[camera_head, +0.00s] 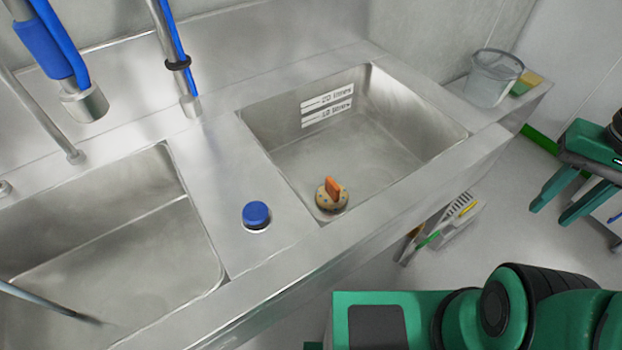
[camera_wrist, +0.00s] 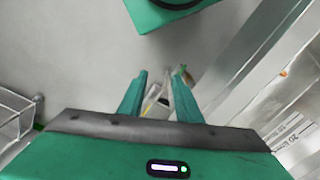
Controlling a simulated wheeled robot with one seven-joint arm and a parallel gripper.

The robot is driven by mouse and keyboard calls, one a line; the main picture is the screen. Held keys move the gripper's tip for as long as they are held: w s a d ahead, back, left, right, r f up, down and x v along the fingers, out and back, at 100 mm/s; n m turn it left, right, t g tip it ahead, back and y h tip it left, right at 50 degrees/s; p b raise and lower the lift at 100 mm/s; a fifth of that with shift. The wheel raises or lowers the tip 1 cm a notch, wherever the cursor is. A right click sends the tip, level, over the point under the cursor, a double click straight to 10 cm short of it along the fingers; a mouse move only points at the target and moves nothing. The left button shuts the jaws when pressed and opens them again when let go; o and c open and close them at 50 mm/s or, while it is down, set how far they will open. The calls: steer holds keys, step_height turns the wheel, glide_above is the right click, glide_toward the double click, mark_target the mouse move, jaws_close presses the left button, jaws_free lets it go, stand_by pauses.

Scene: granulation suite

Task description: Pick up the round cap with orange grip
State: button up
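The round cap (camera_head: 331,200) is a pale disc with dark dots and an upright orange grip (camera_head: 333,188). In the head view it sits in the right-hand sink basin (camera_head: 400,110), by the basin's front left corner. My gripper (camera_head: 553,214) is at the right edge of the head view, out over the floor beyond the sink and well apart from the cap. In the wrist view my gripper (camera_wrist: 162,72) has its two fingers spread, with nothing held between them. A small orange spot shows at the right of the wrist view; I cannot tell whether it is the cap.
A blue round knob (camera_head: 256,214) stands on the steel strip between the basins. The left basin (camera_head: 100,240) has taps with blue sleeves above it. A white rack (camera_head: 455,222) is below the counter.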

steer(key=shift+w+a, duration=0.3)
steer(key=shift+w, duration=0.25)
steer(key=o, duration=0.8)
steer(key=shift+r+n, duration=0.25)
steer(key=shift+n, duration=0.05)
steer(key=shift+o, duration=0.2)
steer(key=w+a+n+t, duration=0.35)
steer(key=w+a, duration=0.45)
steer(key=w, duration=0.4)
steer(key=m+g, duration=0.3)
steer(key=m, duration=0.6)
glide_above(333, 182)
steer(key=f, duration=1.2)
steer(key=shift+w+d, duration=0.15)
steer(key=shift+d, duration=0.05)
steer(key=shift+a+f, duration=0.2)
steer(key=shift+f, duration=5.2)
